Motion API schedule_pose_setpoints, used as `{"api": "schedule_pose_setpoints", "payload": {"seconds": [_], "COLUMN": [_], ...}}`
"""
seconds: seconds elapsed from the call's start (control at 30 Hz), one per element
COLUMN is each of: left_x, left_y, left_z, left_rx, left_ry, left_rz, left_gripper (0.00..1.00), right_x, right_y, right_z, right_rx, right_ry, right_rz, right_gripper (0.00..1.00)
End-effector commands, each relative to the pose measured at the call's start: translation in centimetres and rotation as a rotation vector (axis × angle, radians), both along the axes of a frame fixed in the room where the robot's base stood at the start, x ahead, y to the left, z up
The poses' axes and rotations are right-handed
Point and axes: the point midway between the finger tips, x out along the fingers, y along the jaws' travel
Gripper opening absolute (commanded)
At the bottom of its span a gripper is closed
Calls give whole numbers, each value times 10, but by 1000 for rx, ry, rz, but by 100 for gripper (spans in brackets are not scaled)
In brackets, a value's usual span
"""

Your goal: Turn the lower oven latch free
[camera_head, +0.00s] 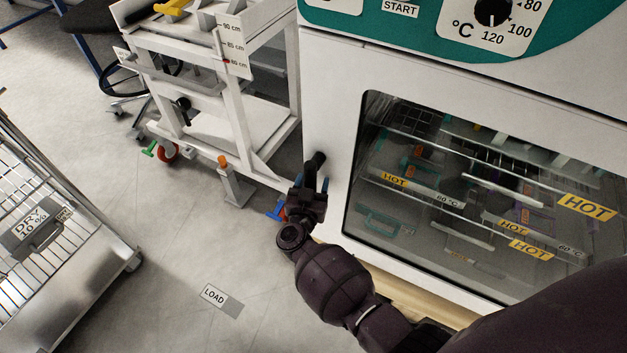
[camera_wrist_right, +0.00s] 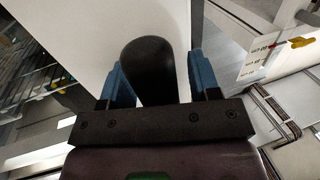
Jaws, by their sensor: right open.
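The black oven latch (camera_head: 317,160) sticks out at the left edge of the white oven door (camera_head: 335,140). In the right wrist view the latch (camera_wrist_right: 148,68) is a rounded black handle lying between the two blue fingers. My right gripper (camera_head: 311,181) is at the latch with its fingers apart, one on each side of it. In the wrist view the right gripper (camera_wrist_right: 153,80) shows a gap beside the right finger; contact at the left finger is unclear. The latch's base is hidden. No second latch shows. My left gripper is not in view.
The oven window (camera_head: 480,190) shows racks with HOT labels inside. A white cart (camera_head: 235,110) stands close left of the oven. A wire-rack trolley (camera_head: 60,270) is at the far left. The floor around the LOAD label (camera_head: 214,295) is clear.

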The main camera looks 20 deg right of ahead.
Motion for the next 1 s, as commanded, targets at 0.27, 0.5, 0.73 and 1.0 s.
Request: {"api": "schedule_pose_setpoints", "payload": {"seconds": [0.27, 0.5, 0.73, 1.0], "left_x": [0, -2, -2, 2], "left_y": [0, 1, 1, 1], "left_z": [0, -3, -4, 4], "left_rx": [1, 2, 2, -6], "left_ry": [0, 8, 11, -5], "left_rz": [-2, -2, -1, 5], "left_gripper": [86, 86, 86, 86], "right_x": [0, 0, 0, 0], "right_y": [0, 0, 0, -11], "right_z": [0, 0, 0, 3], "right_rx": [0, 0, 0, -16], "right_ry": [0, 0, 0, 19], "right_rz": [0, 0, 0, -2], "right_gripper": [46, 9, 0, 0]}}
